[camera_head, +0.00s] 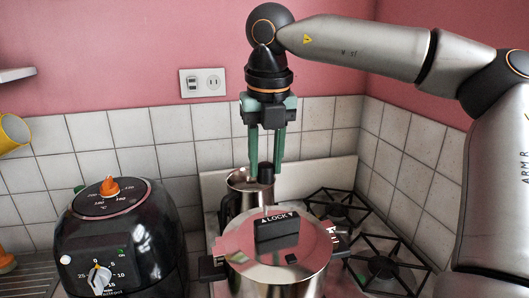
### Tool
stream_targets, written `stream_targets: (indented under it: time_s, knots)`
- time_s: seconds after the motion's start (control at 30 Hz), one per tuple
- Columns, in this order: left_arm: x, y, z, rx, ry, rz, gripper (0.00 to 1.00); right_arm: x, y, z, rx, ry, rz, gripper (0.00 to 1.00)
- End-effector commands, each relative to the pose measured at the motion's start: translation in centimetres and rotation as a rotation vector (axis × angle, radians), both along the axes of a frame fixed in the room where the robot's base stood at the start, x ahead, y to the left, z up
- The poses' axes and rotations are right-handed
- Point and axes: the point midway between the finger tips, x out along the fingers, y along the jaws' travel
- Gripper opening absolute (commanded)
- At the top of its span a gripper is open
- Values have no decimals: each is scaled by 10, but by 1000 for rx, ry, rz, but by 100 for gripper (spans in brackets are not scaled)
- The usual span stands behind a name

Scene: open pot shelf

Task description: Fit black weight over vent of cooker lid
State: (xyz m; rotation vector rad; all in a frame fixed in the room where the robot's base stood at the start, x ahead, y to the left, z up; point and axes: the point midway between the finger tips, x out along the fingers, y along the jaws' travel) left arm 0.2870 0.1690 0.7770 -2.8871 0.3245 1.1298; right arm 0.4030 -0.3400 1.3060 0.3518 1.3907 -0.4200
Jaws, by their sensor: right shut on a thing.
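My right gripper (266,168) hangs fingers down from the right arm, with its two green fingers shut on the black weight (266,174). The weight is a small dark cylinder between the fingertips. It appears above and behind the cooker lid (240,240) in the picture, apart from it. The lid is shiny metal on the pressure cooker (285,282), with a black block marked LOCK (277,230) on top. A small dark fitting (291,259) shows on the lid near the front; I cannot tell if it is the vent. My left gripper is out of view.
A black air fryer (120,240) with an orange knob stands left of the cooker. A metal jug (236,195) stands behind the cooker. Gas burner grates (382,268) lie to the right. A yellow mug (12,132) is at the left edge.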

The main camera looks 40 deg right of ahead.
Motion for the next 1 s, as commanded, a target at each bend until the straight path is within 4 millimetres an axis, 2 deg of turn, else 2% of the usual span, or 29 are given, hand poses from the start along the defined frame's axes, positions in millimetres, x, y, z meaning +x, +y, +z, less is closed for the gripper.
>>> stream_targets:
  time_s: [0.27, 0.57, 0.63, 1.0]
  knots:
    - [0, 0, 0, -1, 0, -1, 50, 0, 0, -12, 2, 0, 1, 0]
    - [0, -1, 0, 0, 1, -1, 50, 0, 0, -37, 3, 1, 0, 0]
    - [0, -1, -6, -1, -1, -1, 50, 0, 0, -44, 0, -2, -1, 0]
    - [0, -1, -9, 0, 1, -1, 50, 0, 0, -46, 0, -1, 1, 0]
